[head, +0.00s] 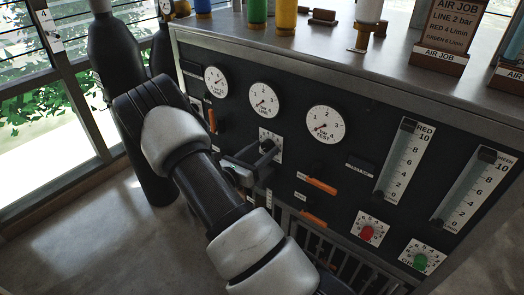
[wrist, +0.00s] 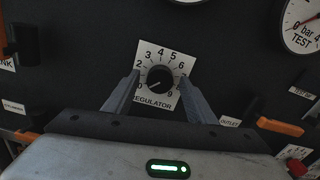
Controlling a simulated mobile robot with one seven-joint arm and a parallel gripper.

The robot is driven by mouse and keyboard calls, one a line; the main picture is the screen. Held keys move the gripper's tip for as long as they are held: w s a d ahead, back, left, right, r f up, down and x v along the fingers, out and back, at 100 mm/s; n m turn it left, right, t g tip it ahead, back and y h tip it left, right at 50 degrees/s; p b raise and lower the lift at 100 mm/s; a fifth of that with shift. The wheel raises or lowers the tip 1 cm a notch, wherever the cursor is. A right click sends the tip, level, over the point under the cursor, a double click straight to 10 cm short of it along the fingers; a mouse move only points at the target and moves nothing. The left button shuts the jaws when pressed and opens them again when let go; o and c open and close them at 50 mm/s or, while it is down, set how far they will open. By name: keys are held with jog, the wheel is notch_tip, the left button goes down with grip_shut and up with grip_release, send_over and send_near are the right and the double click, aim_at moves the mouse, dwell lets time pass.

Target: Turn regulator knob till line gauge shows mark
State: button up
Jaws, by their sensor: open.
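The black regulator knob (wrist: 160,80) sits on a white dial plate marked 0 to 9 in the wrist view. Its pale pointer line appears to aim lower left, near 0. My gripper (wrist: 161,85) is open, with one finger on each side of the knob; I cannot tell whether they touch it. In the head view my gripper (head: 252,163) is at the panel, partly covering the regulator plate (head: 269,134) and hiding most of the knob. The line gauge (head: 263,100) is round and white; its red needle points lower left, near 0.
The test gauge (head: 325,124) is right of the line gauge. Orange-handled levers (head: 318,186) lie right of my gripper. Red (head: 368,232) and green (head: 420,261) knobs sit under the flow tubes (head: 397,160). An AIR JOB sign (head: 451,26) reads LINE 2 bar.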

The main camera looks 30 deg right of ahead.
jog(key=c, duration=1)
jog(key=shift+c, duration=0.2)
jog(key=shift+f, duration=0.1)
jog(key=m+b, duration=0.2)
jog(key=m, duration=0.1)
jog(key=shift+f+b, duration=0.15)
jog(key=shift+b, duration=0.25)
jog(key=m+b, duration=0.8)
jog(key=shift+f+m+b, duration=0.1)
jog(key=shift+m+b, duration=0.25)
jog(key=shift+m, duration=0.05)
jog(key=m+b, duration=0.3)
jog(key=shift+r, duration=0.25)
